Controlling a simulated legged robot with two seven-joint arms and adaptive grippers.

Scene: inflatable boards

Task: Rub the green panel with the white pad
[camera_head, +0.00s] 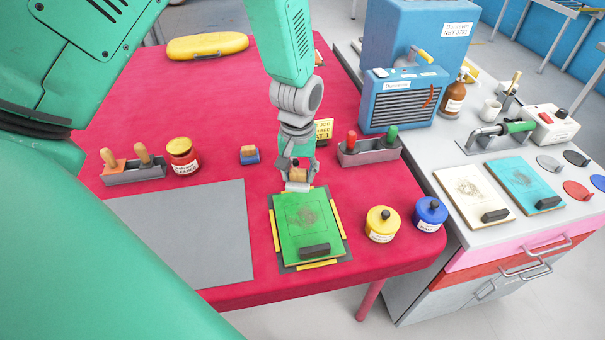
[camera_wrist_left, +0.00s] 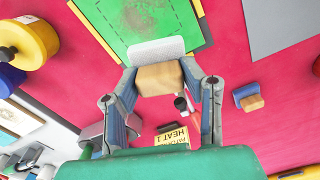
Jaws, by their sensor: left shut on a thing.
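The green panel (camera_head: 292,238) lies on a dark mat with yellow edge strips on the red table. It has a dark smudge near its middle and a dark block at its near end. My left gripper (camera_head: 298,172) is shut on the wooden handle of the white pad (camera_head: 298,187). In the left wrist view the gripper (camera_wrist_left: 158,78) has a finger on each side of the handle, and the white pad (camera_wrist_left: 157,50) overlaps the edge of the green panel (camera_wrist_left: 140,22). I cannot tell whether the pad touches the panel. My right gripper is not in view.
A yellow jar (camera_head: 381,224) and a blue jar (camera_head: 430,214) stand right of the panel. A grey sheet (camera_head: 190,235) lies left. A holder with red and green handles (camera_head: 368,152) and a small blue-based block (camera_head: 249,155) are nearby. A grey counter (camera_head: 440,185) adjoins the table.

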